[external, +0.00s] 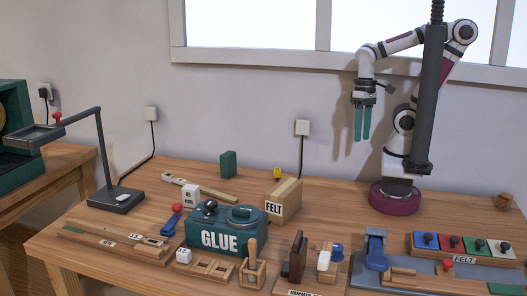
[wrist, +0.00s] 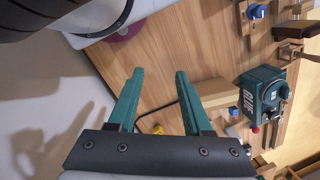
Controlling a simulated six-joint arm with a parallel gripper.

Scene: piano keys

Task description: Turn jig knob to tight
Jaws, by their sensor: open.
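My gripper (external: 362,122) is raised high above the right part of the bench, fingers down, with nothing between them. Its two teal fingers also show apart in the wrist view (wrist: 159,73). A wooden jig with a blue knob (external: 336,249) stands at the front of the bench, by a label beginning "HAMMER". It is far below my gripper and apart from it. A similar blue knob (wrist: 256,11) shows at the top right of the wrist view. The knob's setting marks are too small to read.
A green glue pot (external: 220,236) and a FELT box (external: 284,203) stand mid-bench. A grey-blue metal fixture (external: 375,250) is right of the jig, beside a tray of coloured blocks (external: 465,245). A lamp (external: 108,160) stands at left. The bench before my base is mostly clear.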

